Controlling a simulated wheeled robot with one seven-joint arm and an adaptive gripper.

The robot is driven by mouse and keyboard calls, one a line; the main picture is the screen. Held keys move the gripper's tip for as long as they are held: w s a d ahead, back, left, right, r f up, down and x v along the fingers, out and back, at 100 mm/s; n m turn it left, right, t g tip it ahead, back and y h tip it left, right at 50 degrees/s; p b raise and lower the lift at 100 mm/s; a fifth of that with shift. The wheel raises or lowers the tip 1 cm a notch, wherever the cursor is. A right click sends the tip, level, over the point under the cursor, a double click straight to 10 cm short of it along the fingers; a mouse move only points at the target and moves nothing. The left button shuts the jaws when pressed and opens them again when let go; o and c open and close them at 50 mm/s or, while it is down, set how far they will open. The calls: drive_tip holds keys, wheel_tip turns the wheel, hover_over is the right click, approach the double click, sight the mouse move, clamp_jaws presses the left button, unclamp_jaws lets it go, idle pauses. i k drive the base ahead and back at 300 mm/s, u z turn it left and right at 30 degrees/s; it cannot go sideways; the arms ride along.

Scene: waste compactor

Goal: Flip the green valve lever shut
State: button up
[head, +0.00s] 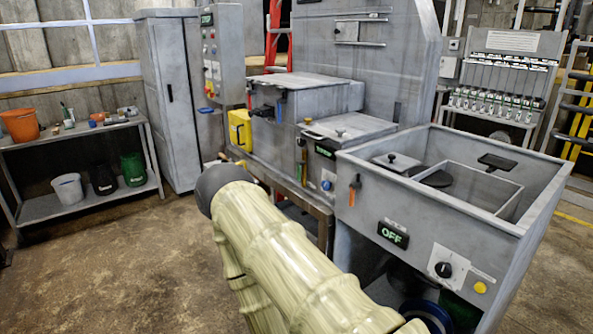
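A small upright lever with green and orange-yellow colouring (302,168) is on the front of the middle grey unit (345,130), left of a small green-lit display (325,152). It is too small to tell whether it is open or shut. An orange lever (354,187) is on the front of the right-hand grey basin (440,205), and a blue lever (281,102) is on the left unit. My pale arm crosses the lower middle, in front of the machine. My gripper is not in view.
The basin front has an OFF display (392,235), a black knob (443,269) and a yellow button (480,287). A shelf bench (75,130) with buckets stands left, beside a tall grey cabinet (170,100). The floor (120,260) at lower left is clear.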

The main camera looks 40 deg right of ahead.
sight(299, 162)
drive_tip(key=k, duration=0.55)
drive_tip(key=z, duration=0.6)
drive_tip(key=i, duration=1.2)
drive_tip(key=u, duration=0.4)
